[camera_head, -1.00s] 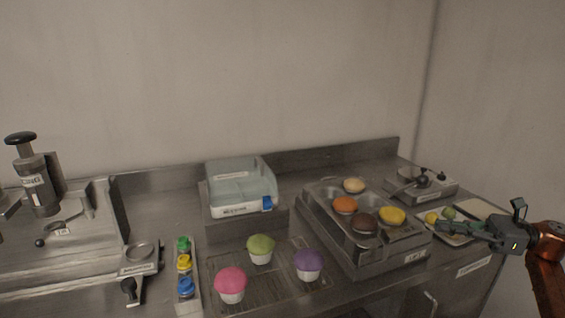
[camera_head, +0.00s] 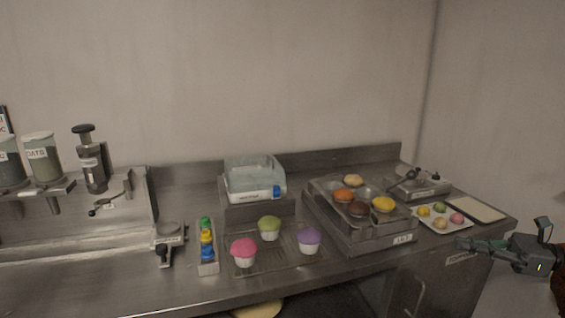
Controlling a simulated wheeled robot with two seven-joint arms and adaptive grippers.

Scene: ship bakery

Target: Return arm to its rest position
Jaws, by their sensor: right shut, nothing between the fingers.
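My right gripper (camera_head: 482,245) is at the right edge of the view, in front of the counter's right end. It is shut and empty, with its fingers pointing left. It looks apart from the tray of small round pieces (camera_head: 421,224) behind it. Part of my right arm shows at the lower right corner. My left gripper is not in view.
The steel counter (camera_head: 180,288) holds pink (camera_head: 244,252), green (camera_head: 269,228) and purple (camera_head: 309,240) cupcakes on a rack. A muffin tin (camera_head: 322,195) stands to their right, a clear-lidded box (camera_head: 254,179) behind, colored bottles (camera_head: 207,239) to their left. A pale board (camera_head: 474,208) lies at the right end.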

